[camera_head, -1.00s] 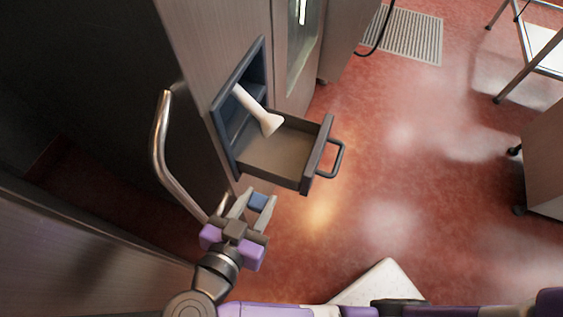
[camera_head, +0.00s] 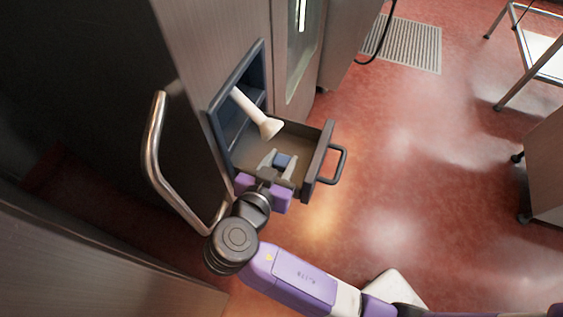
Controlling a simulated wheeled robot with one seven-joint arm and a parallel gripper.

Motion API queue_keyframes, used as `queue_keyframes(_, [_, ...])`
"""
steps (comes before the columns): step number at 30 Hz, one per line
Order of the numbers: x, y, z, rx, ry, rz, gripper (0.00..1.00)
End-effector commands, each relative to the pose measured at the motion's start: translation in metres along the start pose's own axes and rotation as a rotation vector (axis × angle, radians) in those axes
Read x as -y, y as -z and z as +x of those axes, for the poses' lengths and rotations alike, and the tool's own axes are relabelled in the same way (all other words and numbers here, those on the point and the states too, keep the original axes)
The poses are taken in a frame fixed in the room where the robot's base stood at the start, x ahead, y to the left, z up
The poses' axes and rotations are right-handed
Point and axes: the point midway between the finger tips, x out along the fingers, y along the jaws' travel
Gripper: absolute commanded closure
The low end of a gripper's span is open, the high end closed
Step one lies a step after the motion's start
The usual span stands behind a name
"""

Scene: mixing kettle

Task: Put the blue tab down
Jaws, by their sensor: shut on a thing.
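The blue tab (camera_head: 282,160) is a small dark blue block between the fingers of my gripper (camera_head: 280,163). My gripper is shut on it. In the head view, the gripper and tab appear over the open drawer (camera_head: 327,150), near its front left part. The tab's height above the drawer floor is hard to tell. My gripper's body hides the drawer's near side.
A white funnel-ended tool (camera_head: 258,116) leans out of the dark recess (camera_head: 226,97) behind the drawer. The drawer has a dark handle (camera_head: 339,166) on its right. A curved metal handle (camera_head: 153,150) stands to the left.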

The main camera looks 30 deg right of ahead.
Motion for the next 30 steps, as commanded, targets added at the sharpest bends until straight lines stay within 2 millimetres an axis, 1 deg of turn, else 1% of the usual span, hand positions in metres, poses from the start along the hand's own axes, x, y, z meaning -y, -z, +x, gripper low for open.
queue_keyframes(1, [0.000,-0.006,0.002,0.000,0.000,0.000,1.00])
queue_keyframes(9, [0.000,-0.006,0.002,-0.001,0.001,0.002,1.00])
queue_keyframes(25, [-0.001,-0.020,0.008,0.005,-0.002,-0.003,1.00])
queue_keyframes(26, [-0.001,-0.021,0.008,0.006,-0.003,-0.004,0.58])
queue_keyframes(27, [-0.002,-0.021,0.008,0.006,-0.004,-0.005,0.51])
queue_keyframes(28, [-0.002,-0.022,0.008,0.006,-0.004,-0.005,0.45])
queue_keyframes(29, [-0.002,-0.022,0.009,0.006,-0.005,-0.005,0.42])
queue_keyframes(30, [-0.002,-0.022,0.009,0.007,-0.005,-0.005,0.42])
